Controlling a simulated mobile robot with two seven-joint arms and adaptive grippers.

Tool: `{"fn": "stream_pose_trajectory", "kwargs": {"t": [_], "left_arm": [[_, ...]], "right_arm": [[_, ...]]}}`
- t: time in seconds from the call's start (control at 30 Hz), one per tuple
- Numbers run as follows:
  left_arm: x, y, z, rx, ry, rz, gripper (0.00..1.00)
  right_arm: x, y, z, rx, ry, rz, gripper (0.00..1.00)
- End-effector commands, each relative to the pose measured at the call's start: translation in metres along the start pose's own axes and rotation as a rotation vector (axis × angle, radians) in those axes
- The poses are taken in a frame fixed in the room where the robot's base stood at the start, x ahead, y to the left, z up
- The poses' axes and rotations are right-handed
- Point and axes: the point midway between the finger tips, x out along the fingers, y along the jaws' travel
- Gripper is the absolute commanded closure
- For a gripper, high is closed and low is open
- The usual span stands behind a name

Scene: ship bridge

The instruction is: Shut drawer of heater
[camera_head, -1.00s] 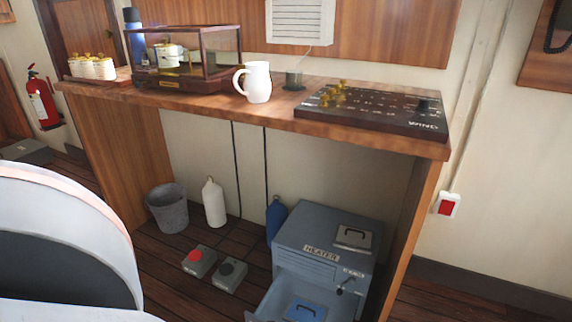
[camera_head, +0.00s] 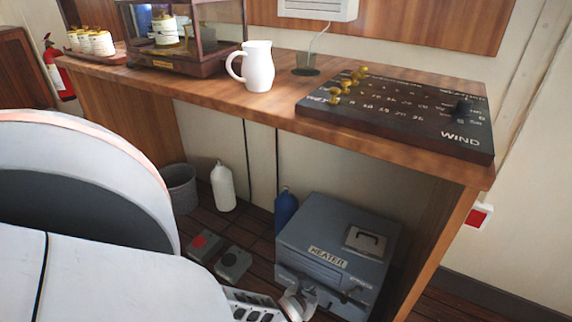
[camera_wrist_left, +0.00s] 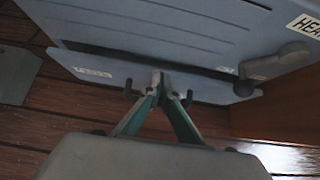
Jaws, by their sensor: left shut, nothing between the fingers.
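The heater (camera_head: 335,250) is a blue-grey box on the floor under the counter, with its name plate on the front. In the left wrist view its front (camera_wrist_left: 190,30) is close up. The drawer front (camera_wrist_left: 215,90) there is a strip with a small white label, and a dark gap runs along its top edge. In the head view my arm and gripper partly cover the drawer's place, and its inside does not show. My left gripper (camera_wrist_left: 162,78) is shut and empty, its fingertips at the drawer front between two dark posts; contact is unclear. It also shows in the head view (camera_head: 303,298). My right gripper is out of view.
A wooden counter (camera_head: 400,145) spans above the heater, with a side panel (camera_head: 440,250) to its right. A blue bottle (camera_head: 286,210) stands to its left.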

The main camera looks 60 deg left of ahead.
Motion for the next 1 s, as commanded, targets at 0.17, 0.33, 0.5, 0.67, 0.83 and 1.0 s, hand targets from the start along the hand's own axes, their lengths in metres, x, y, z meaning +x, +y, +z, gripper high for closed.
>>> {"fn": "stream_pose_trajectory", "kwargs": {"t": [0.17,0.33,0.5,0.67,0.83,1.0], "left_arm": [[0.0045,0.0003,0.0032,0.0,0.001,0.001,1.0],[0.0059,0.0002,0.0052,0.0,0.0,0.001,1.0],[0.0062,0.0002,0.0063,0.0,-0.001,0.001,1.0],[0.0064,0.0004,0.007,-0.001,-0.002,0.001,1.0],[0.0059,0.0019,0.0071,-0.001,-0.003,0.001,1.0],[0.0041,0.0075,0.0048,0.0,-0.001,0.002,1.0]], "right_arm": [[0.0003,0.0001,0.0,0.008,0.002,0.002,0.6],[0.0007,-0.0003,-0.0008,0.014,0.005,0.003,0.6],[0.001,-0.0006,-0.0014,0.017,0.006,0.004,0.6],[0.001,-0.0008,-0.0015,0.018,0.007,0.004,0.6],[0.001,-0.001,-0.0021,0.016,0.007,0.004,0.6],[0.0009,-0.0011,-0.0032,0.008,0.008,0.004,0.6]]}}
